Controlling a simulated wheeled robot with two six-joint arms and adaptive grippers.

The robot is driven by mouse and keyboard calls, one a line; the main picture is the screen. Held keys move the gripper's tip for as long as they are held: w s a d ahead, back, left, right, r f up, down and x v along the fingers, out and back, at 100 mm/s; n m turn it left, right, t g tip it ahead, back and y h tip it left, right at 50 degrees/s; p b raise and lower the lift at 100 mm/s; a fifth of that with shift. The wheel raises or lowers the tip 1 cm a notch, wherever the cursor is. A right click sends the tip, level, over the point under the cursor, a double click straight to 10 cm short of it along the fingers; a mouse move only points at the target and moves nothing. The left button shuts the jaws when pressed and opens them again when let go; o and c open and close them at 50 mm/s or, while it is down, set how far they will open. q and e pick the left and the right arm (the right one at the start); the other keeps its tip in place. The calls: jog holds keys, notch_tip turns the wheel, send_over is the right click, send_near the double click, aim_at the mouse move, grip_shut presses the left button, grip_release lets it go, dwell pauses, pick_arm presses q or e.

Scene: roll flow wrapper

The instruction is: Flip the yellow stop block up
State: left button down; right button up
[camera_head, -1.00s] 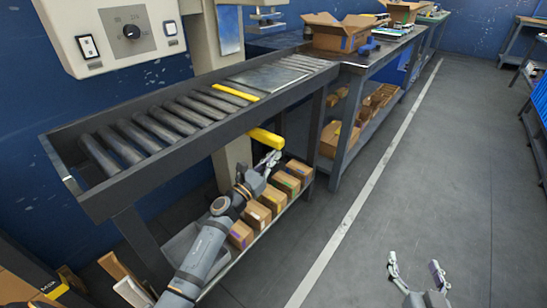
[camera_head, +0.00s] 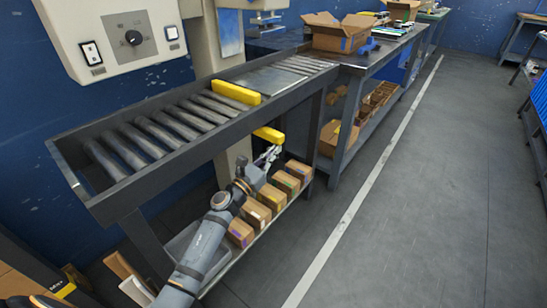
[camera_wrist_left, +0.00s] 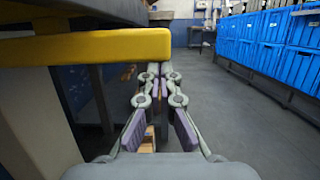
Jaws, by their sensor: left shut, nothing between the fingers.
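The yellow stop block (camera_head: 236,92) stands up above the rollers, across the conveyor. A yellow lever bar (camera_head: 268,134) juts out from the conveyor's near side. In the left wrist view the lever (camera_wrist_left: 90,47) fills the upper left, just above and left of the fingers. My left gripper (camera_head: 270,153) is shut and empty, just below the lever. In the left wrist view its fingertips (camera_wrist_left: 153,72) come together close to the lever's end. I cannot tell whether they touch it. My right gripper is out of view.
The roller conveyor (camera_head: 150,137) has a dark side rail. Several small boxes (camera_head: 257,214) sit on the shelf below it, close under my left gripper. An open carton (camera_head: 340,32) stands on the bench beyond. The floor (camera_head: 440,190) at right is clear.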

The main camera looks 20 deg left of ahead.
pick_arm(q)
jog(key=shift+r, duration=0.55)
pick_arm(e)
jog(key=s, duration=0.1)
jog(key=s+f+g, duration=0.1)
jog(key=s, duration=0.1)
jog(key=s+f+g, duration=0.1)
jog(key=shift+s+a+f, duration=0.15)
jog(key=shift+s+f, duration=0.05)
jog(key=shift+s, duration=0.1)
